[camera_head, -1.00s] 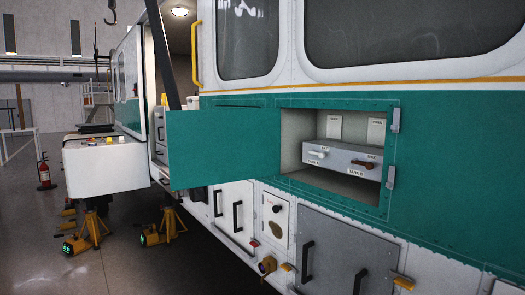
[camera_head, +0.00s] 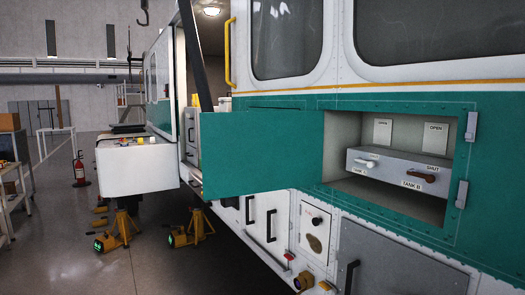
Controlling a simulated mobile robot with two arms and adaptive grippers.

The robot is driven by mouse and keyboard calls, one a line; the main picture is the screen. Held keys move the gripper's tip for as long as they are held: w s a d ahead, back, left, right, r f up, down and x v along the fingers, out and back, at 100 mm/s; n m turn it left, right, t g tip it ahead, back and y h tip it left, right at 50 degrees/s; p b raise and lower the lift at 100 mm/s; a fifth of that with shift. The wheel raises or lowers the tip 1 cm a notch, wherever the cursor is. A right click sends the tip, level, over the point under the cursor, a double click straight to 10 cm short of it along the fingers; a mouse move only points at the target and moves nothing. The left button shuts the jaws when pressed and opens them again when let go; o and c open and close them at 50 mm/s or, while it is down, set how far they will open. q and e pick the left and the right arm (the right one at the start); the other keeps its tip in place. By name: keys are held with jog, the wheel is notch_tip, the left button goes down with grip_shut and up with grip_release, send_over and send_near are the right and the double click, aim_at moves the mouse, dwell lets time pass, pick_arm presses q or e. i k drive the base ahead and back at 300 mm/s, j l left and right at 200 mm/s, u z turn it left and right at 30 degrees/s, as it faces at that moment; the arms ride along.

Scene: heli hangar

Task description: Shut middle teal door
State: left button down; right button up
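The teal door (camera_head: 262,153) stands wide open, jutting out from the left side of a recessed compartment in the vehicle's teal band. The open compartment (camera_head: 345,188) has a grey box (camera_head: 387,182) inside with a white lever (camera_head: 366,163) and a dark brown lever (camera_head: 420,176), labelled with tank names and "SHUT". Two latch tabs (camera_head: 471,126) sit on the right edge of the opening. Neither of my grippers is in view.
A white control box (camera_head: 135,166) with buttons stands at the left, near yellow jacks (camera_head: 118,232). Lower panels with black handles (camera_head: 271,226) line the vehicle's side.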

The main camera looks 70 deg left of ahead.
aim_at(243, 153)
jog(key=k+j, duration=0.1)
jog(key=j, duration=1.95)
jog(key=k+j, duration=0.15)
jog(key=j, duration=0.85)
jog(key=k+j, duration=0.1)
jog(key=j, duration=0.9)
